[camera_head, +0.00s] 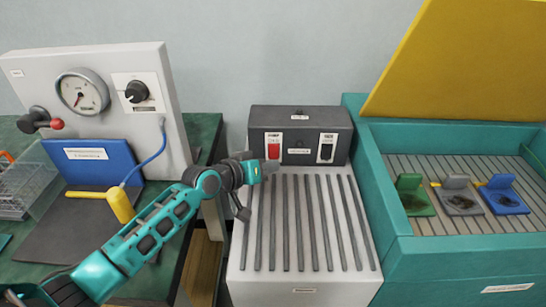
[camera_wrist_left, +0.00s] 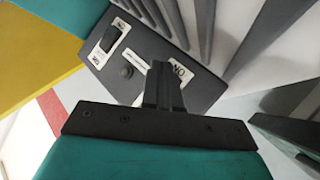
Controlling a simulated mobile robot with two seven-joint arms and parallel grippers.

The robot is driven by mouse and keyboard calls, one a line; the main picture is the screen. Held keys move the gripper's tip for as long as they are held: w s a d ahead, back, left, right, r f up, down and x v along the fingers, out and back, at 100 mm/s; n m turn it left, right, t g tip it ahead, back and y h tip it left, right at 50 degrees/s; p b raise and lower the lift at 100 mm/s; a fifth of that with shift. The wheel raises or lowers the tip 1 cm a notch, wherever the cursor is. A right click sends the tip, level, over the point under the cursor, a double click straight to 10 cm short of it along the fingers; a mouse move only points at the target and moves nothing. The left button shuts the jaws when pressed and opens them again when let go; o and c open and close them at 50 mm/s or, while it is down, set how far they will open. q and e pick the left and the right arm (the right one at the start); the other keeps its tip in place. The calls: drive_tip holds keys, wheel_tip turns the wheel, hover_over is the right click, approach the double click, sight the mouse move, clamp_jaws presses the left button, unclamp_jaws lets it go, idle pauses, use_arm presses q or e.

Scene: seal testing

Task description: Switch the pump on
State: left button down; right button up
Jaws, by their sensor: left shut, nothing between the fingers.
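A dark switch box (camera_head: 340,117) sits at the back of a grey ribbed unit. Its left plate carries a red rocker switch (camera_head: 273,145); the right plate carries a black rocker switch (camera_head: 327,151). My left gripper (camera_head: 272,167) is shut and empty, its tips at the lower end of the red switch's plate. I cannot tell whether they touch it. In the left wrist view the shut fingers (camera_wrist_left: 162,85) cover the red switch, leaving part of its white plate (camera_wrist_left: 180,70) showing. The black switch (camera_wrist_left: 111,38) is clear there. My right gripper is not in view.
A grey gauge panel (camera_head: 105,70) with a dial, black knob and red-ended lever stands left. A yellow-handled tool (camera_head: 120,204) on a blue hose is in front. Right, a teal open-lidded tank (camera_head: 395,200) holds green, grey and blue pieces.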

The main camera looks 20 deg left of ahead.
use_arm(q)
drive_tip(key=shift+w, duration=0.1)
idle(0.6)
drive_tip(key=shift+w+a, duration=0.1)
drive_tip(key=shift+w, duration=0.2)
drive_tip(key=shift+w+a+f+b, duration=0.1)
drive_tip(key=shift+w+b, duration=0.2)
drive_tip(key=shift+b, duration=0.25)
idle(0.5)
drive_tip(key=shift+s+p, duration=0.35)
drive_tip(key=shift+p, duration=0.2)
drive_tip(key=shift+s+d+r+p, duration=0.2)
drive_tip(key=shift+s+p, duration=0.15)
drive_tip(key=shift+f, duration=0.1)
drive_tip(key=shift+s, duration=0.1)
